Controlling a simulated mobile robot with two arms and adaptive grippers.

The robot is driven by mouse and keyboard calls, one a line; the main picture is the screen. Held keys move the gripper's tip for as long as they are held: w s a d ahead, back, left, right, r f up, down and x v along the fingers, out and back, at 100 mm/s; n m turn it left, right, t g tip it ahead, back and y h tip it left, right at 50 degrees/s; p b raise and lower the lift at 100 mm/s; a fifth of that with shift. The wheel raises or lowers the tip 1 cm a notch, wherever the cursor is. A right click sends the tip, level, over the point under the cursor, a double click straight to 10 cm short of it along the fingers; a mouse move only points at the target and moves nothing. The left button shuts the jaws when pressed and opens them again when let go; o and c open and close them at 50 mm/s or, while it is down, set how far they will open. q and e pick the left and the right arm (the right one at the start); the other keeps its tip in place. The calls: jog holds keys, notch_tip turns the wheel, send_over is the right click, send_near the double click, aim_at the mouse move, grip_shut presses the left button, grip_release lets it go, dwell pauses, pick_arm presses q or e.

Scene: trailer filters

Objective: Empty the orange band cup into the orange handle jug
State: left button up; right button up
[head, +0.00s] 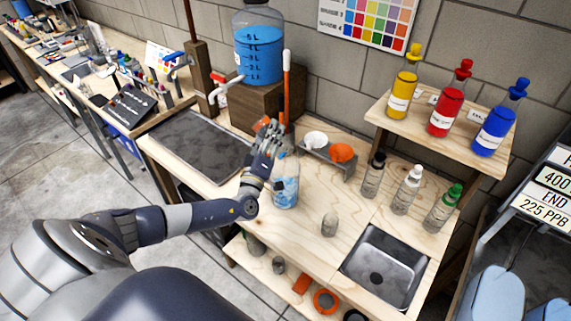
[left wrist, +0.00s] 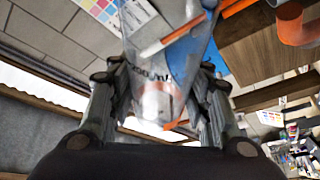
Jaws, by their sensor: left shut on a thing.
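My left gripper (head: 268,150) is shut on a clear cup with an orange band. In the left wrist view the see-through cup (left wrist: 150,85) sits between the two fingers, with orange at its near end and dark print on its wall. In the head view the gripper hides most of the cup, and I cannot tell its exact tilt or contents. A clear vessel (head: 286,190) with blue on its side stands on the bench just below and right of the gripper; it seems to be the jug. Its handle is not clear to see. My right gripper is not in view.
A large blue-filled bottle (head: 258,50) stands on a wooden block behind the gripper, near an upright orange rod (head: 286,75). A small rack (head: 330,165) holds a white and an orange piece. Several small bottles and a sink (head: 385,268) are at the right. The bench front is mostly clear.

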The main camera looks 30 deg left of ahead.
pick_arm(q)
jog(key=shift+s+a+r, duration=0.15)
jog(key=shift+s, duration=0.2)
jog(key=shift+w, duration=0.3)
